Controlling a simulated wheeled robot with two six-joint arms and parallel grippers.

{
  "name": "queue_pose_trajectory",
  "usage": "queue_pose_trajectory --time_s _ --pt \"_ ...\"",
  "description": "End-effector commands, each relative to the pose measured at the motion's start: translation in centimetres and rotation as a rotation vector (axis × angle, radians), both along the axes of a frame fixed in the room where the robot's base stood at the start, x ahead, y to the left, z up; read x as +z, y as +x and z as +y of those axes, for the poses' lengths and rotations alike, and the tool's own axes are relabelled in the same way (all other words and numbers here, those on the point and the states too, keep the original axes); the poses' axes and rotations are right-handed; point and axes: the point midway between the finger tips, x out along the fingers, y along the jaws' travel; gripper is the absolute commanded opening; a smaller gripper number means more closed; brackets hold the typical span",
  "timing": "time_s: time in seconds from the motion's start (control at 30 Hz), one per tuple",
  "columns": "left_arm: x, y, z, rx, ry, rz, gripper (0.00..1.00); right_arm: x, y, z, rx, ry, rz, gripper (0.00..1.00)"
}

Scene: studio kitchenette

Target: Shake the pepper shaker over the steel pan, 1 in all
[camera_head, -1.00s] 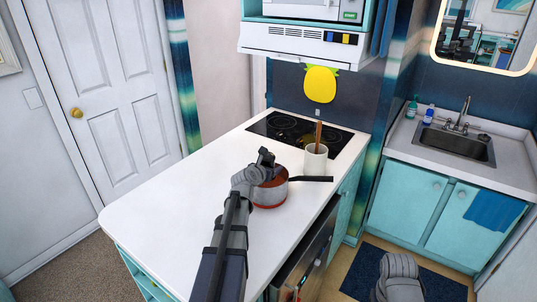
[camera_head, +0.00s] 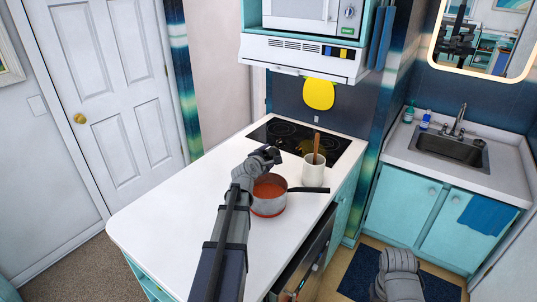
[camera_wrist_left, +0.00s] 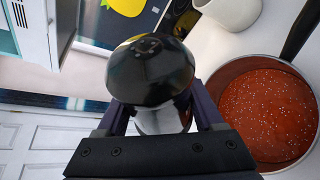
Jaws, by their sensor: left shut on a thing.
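The steel pan (camera_head: 270,208) stands on the white counter, with red sauce in it and its dark handle pointing right. My left gripper (camera_head: 268,158) is just behind and above the pan's far rim in the head view. In the left wrist view the left gripper (camera_wrist_left: 160,125) is shut on the pepper shaker (camera_wrist_left: 152,70), which has a black domed top and a clear or shiny lower body. There the pan (camera_wrist_left: 265,110) is to the right of the shaker, with pale specks on the sauce. My right gripper is not visible; only part of the right arm shows at the bottom right.
A white utensil crock (camera_head: 314,170) with a wooden tool stands beside the pan's handle. The black cooktop (camera_head: 285,133) lies behind, below the range hood (camera_head: 300,57). The counter's left part (camera_head: 170,225) is clear. A sink (camera_head: 450,147) is at the right.

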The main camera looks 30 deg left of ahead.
Motion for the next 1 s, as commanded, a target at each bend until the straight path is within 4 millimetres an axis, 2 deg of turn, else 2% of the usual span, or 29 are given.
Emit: queue_pose_trajectory --time_s 0.17,0.43,0.8,1.0 --pt "-0.7 0.0 0.8 0.001 0.133 -0.011 0.04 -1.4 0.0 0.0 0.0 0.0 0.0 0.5" --pt "-1.1 0.2 2.6 0.002 0.45 -0.036 0.04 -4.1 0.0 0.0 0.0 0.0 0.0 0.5" --pt "-1.0 0.3 4.0 0.004 0.696 -0.056 0.04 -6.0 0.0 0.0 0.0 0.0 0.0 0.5" --pt "-0.6 0.3 4.1 0.002 0.792 -0.064 0.04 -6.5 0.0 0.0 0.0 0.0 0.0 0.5"
